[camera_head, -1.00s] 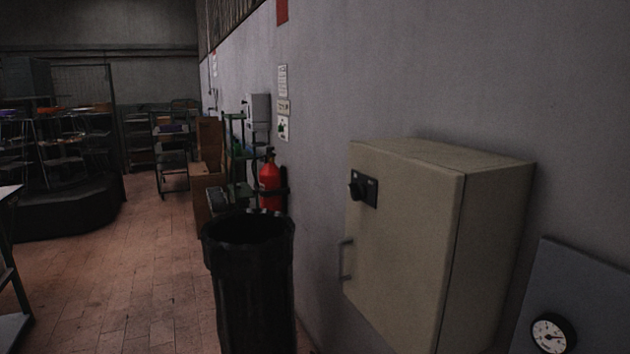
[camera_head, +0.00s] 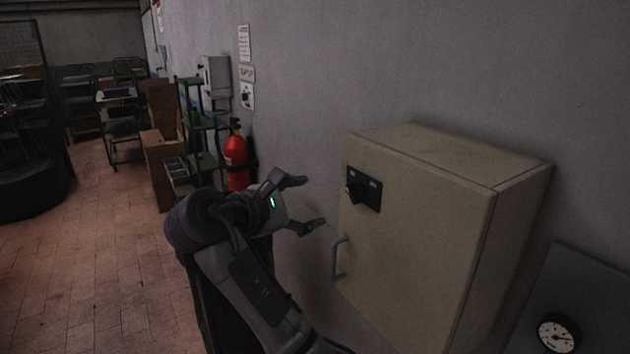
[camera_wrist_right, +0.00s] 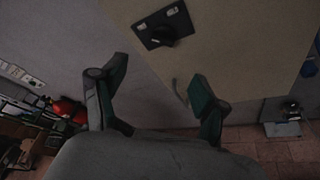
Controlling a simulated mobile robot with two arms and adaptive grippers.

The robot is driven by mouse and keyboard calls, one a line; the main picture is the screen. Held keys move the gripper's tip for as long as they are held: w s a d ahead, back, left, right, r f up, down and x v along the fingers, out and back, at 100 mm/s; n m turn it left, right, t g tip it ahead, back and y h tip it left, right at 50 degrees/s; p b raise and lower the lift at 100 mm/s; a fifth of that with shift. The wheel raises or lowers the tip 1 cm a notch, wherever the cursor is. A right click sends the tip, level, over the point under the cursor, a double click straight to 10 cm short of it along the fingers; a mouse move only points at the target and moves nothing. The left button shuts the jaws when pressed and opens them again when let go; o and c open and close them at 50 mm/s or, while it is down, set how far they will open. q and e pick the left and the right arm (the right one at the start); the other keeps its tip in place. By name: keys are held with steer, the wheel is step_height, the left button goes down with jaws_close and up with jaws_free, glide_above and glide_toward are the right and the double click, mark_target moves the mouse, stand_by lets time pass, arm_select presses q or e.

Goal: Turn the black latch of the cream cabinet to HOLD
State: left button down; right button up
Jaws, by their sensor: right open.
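The cream cabinet (camera_head: 420,230) hangs on the grey wall at the right of the head view, its door closed. The black latch (camera_head: 355,188) sits on a dark plate (camera_head: 374,193) near the door's upper left corner. Its markings are too small to read. My right gripper (camera_head: 314,203) is open and empty, left of the latch and a little lower, apart from the door. In the right wrist view the open fingers (camera_wrist_right: 155,92) point toward the cabinet door, with the latch (camera_wrist_right: 160,37) beyond and between them. My left gripper is not in view.
A grey door handle (camera_head: 338,257) stands out below the latch. A red fire extinguisher (camera_head: 236,160) hangs on the wall behind my right arm. A black bin (camera_head: 205,310) is partly hidden by that arm. A gauge panel (camera_head: 590,290) is at the lower right. Open floor lies left.

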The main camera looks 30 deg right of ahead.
steer(key=p, duration=0.2)
glide_toward(351, 194)
steer(key=p+x, duration=0.2)
steer(key=x, duration=0.6)
steer(key=shift+w+d+p, duration=0.1)
steer(key=shift+d+p, duration=0.15)
steer(key=shift+p, duration=0.15)
steer(key=shift+w+d+f, duration=0.15)
steer(key=shift+d+f, duration=0.1)
steer(key=shift+d, duration=0.35)
steer(key=shift+w, duration=0.1)
steer(key=shift+c, duration=0.5)
steer(key=c, duration=1.1)
